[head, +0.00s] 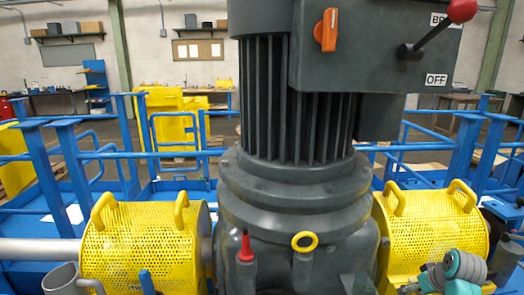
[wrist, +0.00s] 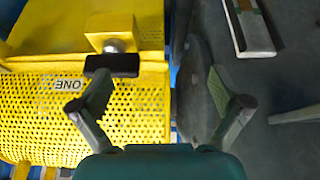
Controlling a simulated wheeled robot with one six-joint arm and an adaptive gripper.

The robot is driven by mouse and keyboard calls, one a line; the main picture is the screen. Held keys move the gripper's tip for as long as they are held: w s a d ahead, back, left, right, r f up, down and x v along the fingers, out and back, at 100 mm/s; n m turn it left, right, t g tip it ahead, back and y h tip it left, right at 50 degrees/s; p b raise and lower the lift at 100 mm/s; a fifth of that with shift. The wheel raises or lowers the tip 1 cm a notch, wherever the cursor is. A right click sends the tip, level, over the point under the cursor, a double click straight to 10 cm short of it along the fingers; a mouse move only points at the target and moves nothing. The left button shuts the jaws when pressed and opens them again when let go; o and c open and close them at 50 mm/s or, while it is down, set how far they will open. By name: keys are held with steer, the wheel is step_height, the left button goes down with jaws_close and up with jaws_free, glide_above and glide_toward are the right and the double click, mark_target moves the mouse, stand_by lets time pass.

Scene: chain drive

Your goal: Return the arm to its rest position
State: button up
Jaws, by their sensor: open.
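My gripper (wrist: 160,88) is open in the wrist view, its two fingers spread wide with nothing between them. The left finger lies in front of a yellow perforated guard (wrist: 55,110) with a small label. The right finger lies in front of dark grey machine housing (wrist: 270,85). I cannot tell whether either finger touches anything. In the head view, a grey and teal part of my arm (head: 455,272) shows at the lower right, in front of the right yellow guard (head: 425,225). The fingers cannot be made out there.
A large grey motor (head: 300,190) fills the middle, with a switch box (head: 375,50) and a red-knobbed lever (head: 440,28). A left yellow guard (head: 135,250) covers a shaft. Blue railings (head: 90,170) surround the machine. A yellow ring (head: 304,242) and red-tipped fitting (head: 246,248) stand in front.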

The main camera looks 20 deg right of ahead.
steer(key=s+a+f+t+h, duration=0.1)
steer(key=s+a+f+t, duration=0.15)
steer(key=a+f, duration=1.2)
steer(key=s+a+f+t, duration=0.2)
steer(key=s+a, duration=0.8)
steer(key=a, duration=0.5)
steer(key=s+a+r+n+t, duration=0.15)
steer(key=s+a+r, duration=0.35)
steer(key=s+a, duration=0.6)
steer(key=s+a+r+n+t+y, duration=0.1)
steer(key=s+a+r+t+y, duration=0.1)
steer(key=s+r, duration=1.1)
steer(key=shift+a+r+t, duration=0.4)
steer(key=shift+a+t, duration=0.1)
steer(key=shift+t, duration=0.3)
steer(key=shift+s, duration=0.1)
